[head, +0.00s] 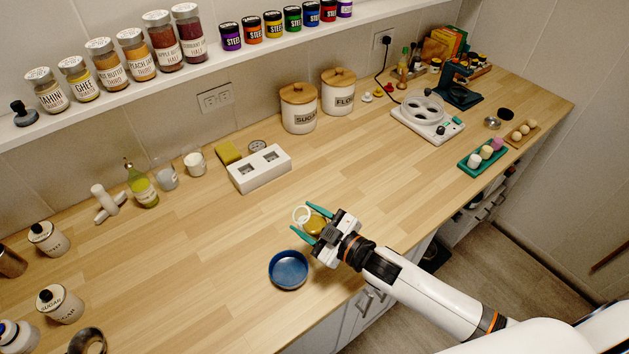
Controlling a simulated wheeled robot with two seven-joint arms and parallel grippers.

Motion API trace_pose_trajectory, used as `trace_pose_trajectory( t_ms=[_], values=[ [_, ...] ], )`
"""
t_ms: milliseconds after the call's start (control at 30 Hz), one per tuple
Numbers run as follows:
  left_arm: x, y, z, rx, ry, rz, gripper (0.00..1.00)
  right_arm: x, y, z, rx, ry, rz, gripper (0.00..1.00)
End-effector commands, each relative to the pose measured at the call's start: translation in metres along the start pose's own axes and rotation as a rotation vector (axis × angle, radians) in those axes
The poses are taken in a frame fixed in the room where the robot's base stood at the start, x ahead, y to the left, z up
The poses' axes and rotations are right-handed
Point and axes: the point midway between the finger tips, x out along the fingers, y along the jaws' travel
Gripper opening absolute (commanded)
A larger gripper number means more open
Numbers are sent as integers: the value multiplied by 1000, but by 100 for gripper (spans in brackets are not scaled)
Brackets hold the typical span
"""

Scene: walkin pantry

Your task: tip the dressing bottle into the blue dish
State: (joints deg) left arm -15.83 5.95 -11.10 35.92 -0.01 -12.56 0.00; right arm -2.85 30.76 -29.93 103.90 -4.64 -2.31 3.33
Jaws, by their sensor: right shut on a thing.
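My right gripper (300,216) reaches in from the lower right over the counter. Its teal fingers are shut on a small golden-yellow container (316,224) with a white ring-shaped end, which I take to be the dressing bottle. It looks tilted, with the white end towards the far left, but the fingers and wrist hide much of it. The blue dish (289,269) sits on the counter near the front edge, just below and left of the gripper in the picture. The dish looks empty. The bottle's height above the counter is hard to tell. My left gripper is out of view.
A white block with square openings (259,169) stands behind the gripper. A yellow-green bottle (143,189), small jars and lidded canisters (299,107) line the back and left. A white appliance (427,119) is at far right. Counter around the dish is clear.

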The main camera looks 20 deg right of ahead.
Motion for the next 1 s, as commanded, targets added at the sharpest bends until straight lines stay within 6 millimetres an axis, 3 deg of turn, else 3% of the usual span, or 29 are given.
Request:
trace_pose_trajectory(
  t_ms=[333,633,1000],
  values=[
    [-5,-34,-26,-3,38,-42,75,-7,8,2,-33,-12,28,14],
    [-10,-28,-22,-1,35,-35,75,-7,7,3,-38,-10,25,14],
    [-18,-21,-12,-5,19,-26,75,-9,-4,-11,-282,52,23,14]
  ],
)
